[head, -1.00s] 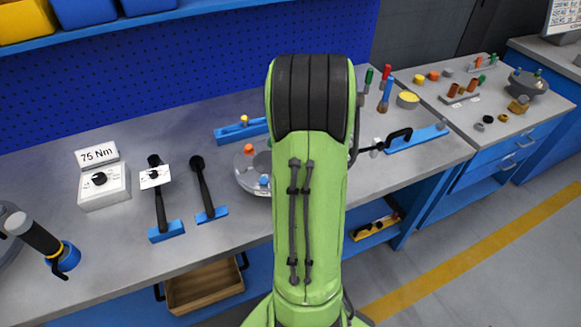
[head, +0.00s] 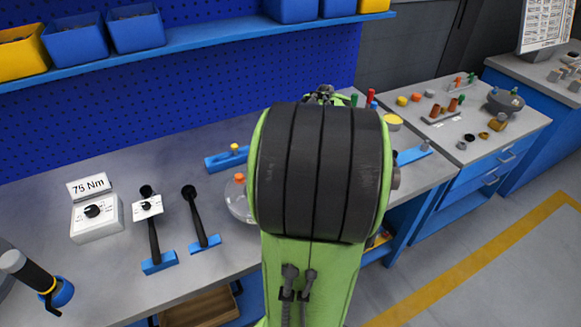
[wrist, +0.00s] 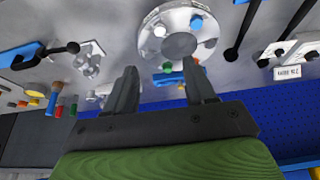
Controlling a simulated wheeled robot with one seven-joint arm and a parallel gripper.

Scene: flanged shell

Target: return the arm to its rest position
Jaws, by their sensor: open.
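My green arm with a dark elbow band stands in the middle of the head view and hides part of the bench. My gripper (wrist: 163,92) shows in the wrist view with its two dark fingers apart and nothing between them. Beyond the fingertips, apart from them, lies the round metal flanged shell (wrist: 180,45) with coloured plugs on its rim. In the head view only the left edge of the shell (head: 236,205) shows beside my arm, with an orange plug on it.
The grey workbench (head: 100,260) holds a 75 Nm box (head: 97,218), two black-handled tools in blue stands and a dark cylindrical tool (head: 35,280) at the left. A blue shelf (head: 200,40) with bins runs above. A second bench (head: 480,150) stands at the right, with open floor before it.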

